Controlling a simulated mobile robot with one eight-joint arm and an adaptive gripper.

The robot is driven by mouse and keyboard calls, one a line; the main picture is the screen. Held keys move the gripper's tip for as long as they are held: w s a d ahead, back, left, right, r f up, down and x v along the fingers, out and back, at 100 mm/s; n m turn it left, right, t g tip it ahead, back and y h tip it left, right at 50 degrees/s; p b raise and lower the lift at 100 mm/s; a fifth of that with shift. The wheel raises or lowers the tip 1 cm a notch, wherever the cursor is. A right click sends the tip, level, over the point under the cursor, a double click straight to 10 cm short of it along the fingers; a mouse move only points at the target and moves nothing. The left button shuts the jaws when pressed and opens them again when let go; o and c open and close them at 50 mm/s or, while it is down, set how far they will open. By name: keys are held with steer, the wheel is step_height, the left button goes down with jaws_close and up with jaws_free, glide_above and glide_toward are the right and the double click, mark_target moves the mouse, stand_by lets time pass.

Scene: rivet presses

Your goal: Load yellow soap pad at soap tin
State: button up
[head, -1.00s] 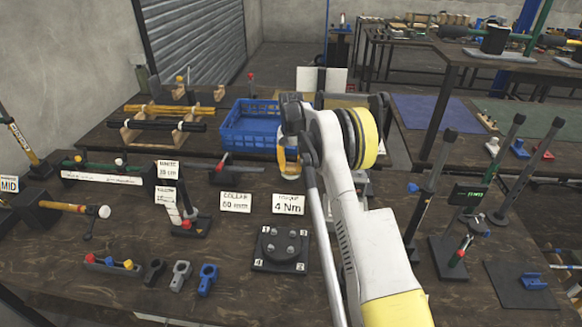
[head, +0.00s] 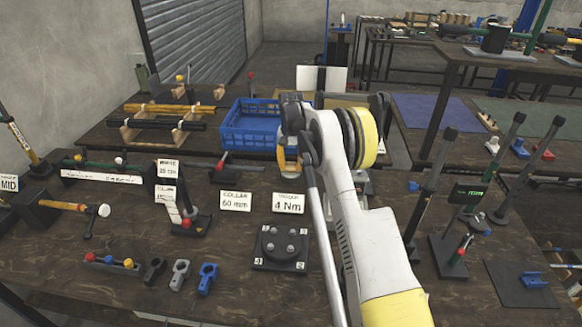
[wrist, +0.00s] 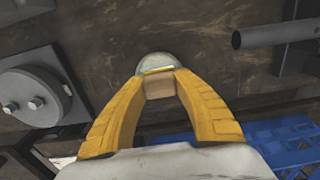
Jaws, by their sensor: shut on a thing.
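My gripper (wrist: 160,82) shows in the wrist view with its two yellow fingers shut on a small tan block with a yellow edge, which I take for the yellow soap pad (wrist: 159,88). A round pale grey thing, likely the soap tin (wrist: 154,59), lies just beyond the fingertips. The pad overlaps its near edge in the picture; I cannot tell whether they touch. In the head view my gripper (head: 288,160) points down over the far part of the bench, and my arm hides most of what is under it.
A blue crate (head: 248,128) stands left of my gripper; it also shows in the wrist view (wrist: 285,140). A round grey fixture (wrist: 30,98) and a dark bar (wrist: 270,35) flank the fingers. Signs, including "4 Nm" (head: 289,203), stand nearer on the bench.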

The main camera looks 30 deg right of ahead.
mark_target(291, 163)
steer(key=shift+r+p, duration=2)
steer(key=shift+r, duration=1.5)
